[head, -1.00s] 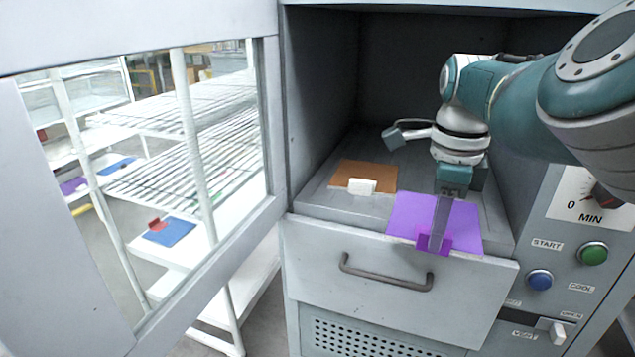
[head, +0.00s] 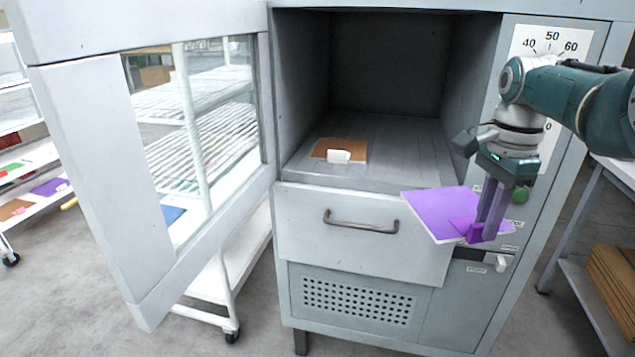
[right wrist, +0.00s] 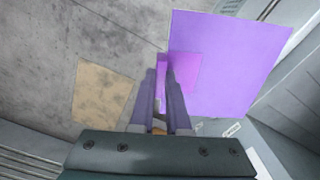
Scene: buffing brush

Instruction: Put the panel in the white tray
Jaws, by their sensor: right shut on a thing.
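The purple panel (head: 435,207) has a magenta-purple tab (head: 470,230) at its near edge. My right gripper (head: 482,232) is shut on that tab and holds the panel in the air, in front of the right side of the oven's opening. In the right wrist view the panel (right wrist: 225,60) extends to the right from the fingertips (right wrist: 163,80), with floor beneath. A white tray cannot be told for certain; a white shelf (head: 30,203) at the far left carries panels. My left gripper is not in view.
A brown panel (head: 325,148) with a white tab (head: 339,157) lies on the oven floor (head: 395,165). The glazed oven door (head: 95,160) stands open at left. A white wheeled rack (head: 245,262) shows behind it. A bench with brown boards (head: 612,275) is at right.

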